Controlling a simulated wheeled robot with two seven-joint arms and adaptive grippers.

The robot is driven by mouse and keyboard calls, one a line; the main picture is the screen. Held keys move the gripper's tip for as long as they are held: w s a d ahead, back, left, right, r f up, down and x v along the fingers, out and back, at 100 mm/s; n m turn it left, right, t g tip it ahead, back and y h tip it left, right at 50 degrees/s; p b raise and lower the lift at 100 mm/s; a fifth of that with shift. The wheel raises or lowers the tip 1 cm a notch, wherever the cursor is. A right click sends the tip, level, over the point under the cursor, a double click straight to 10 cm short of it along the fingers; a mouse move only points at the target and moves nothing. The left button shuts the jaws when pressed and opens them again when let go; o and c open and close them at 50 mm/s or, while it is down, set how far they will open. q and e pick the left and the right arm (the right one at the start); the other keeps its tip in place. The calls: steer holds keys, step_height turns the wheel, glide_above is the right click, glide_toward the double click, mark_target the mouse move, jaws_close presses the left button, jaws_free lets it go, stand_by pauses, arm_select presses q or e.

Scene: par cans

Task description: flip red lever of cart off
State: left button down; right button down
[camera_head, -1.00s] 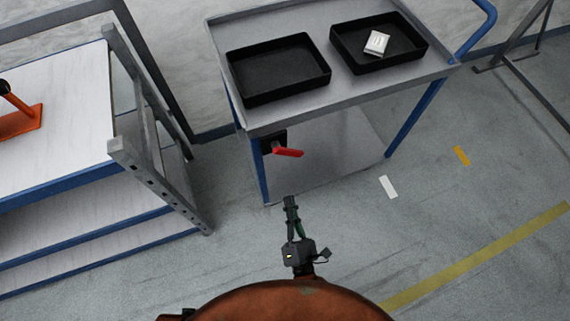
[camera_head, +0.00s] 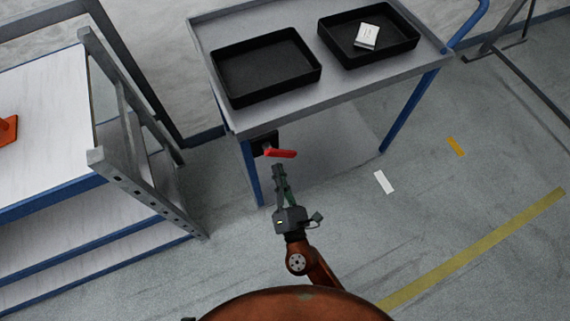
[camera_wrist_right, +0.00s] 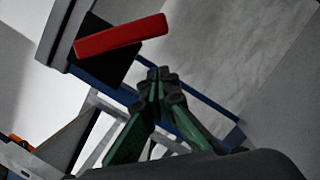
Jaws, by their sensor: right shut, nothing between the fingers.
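The cart (camera_head: 238,122) is grey with blue legs. Its red lever (camera_head: 281,153) sticks out to the right from a black mount (camera_head: 263,143) under the near left corner of the top. My right gripper (camera_head: 278,168) is shut and empty, just below the lever in the head view. In the right wrist view the red lever (camera_wrist_right: 121,37) lies across the upper left, tilted slightly up to the right. The shut fingertips (camera_wrist_right: 158,74) are below and right of it, with a visible gap. My left gripper is not in view.
Two black trays (camera_head: 265,68) (camera_head: 409,44) stand on the cart top; the right one holds a white box (camera_head: 367,36). A workbench (camera_head: 60,109) with grey posts and an orange object (camera_head: 7,130) stands at the left. The floor right of my arm is clear.

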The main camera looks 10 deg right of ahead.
mark_target(280, 151)
steer(key=shift+w+d+r, duration=0.15)
steer(key=shift+d+r, duration=0.9)
steer(key=shift+r, duration=0.1)
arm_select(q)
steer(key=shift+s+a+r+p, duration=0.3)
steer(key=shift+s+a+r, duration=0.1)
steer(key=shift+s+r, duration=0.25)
arm_select(e)
steer(key=shift+w+d+r+n+y, duration=0.2)
steer(key=shift+d+n+y, duration=0.25)
steer(key=shift+n, duration=0.55)
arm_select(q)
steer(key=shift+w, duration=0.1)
arm_select(e)
steer(key=shift+h, duration=0.25)
